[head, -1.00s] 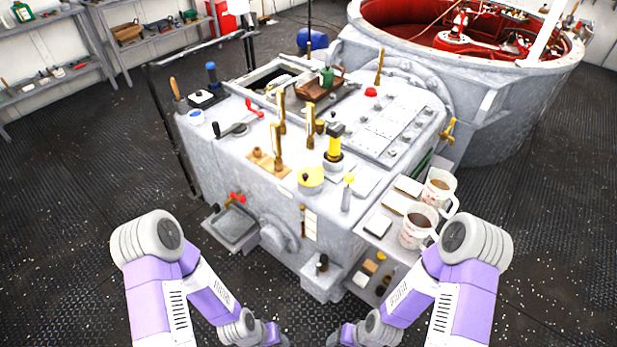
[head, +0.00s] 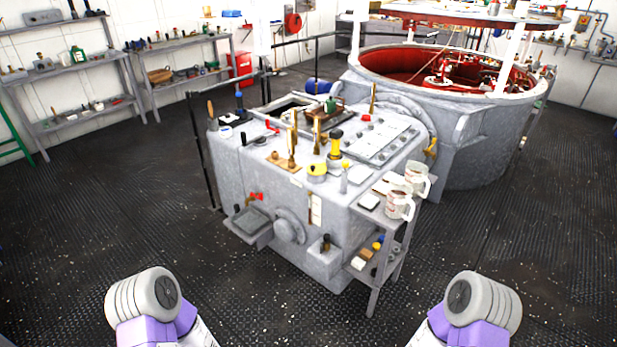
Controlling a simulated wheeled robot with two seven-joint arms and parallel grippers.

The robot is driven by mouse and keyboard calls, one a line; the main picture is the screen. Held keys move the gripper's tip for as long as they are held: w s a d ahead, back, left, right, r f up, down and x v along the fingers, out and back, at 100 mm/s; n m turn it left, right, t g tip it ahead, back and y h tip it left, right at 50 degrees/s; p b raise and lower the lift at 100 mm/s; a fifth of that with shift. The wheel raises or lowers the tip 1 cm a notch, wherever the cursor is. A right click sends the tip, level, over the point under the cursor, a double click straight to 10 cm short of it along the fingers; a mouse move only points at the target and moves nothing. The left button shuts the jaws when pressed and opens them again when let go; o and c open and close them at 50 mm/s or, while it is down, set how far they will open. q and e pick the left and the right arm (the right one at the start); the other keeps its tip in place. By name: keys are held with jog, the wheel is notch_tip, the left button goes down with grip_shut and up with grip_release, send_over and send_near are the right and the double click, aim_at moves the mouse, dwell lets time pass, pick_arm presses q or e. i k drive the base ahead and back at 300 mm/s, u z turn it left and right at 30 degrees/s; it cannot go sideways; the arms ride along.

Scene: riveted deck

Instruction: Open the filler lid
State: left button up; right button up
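A grey machine block (head: 270,195) stands ahead of me in the head view. On its top near the front edge sits a round yellow lid-like piece (head: 316,170) with a dark knob; it looks shut. I cannot tell for sure that this is the filler lid. A taller yellow and black fitting (head: 335,148) stands just behind it, and brass levers (head: 292,148) rise to its left. Only the upper parts of my two arms show at the bottom edge. Both grippers are out of view, and nothing of mine touches the block.
A large round tub (head: 480,130) with a red inside stands behind. A black rail (head: 207,160) runs along the left. The dark floor in front is clear.

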aim_at(317, 166)
jog(key=u, duration=0.75)
jog(key=i, duration=1.9)
jog(key=z, duration=0.65)
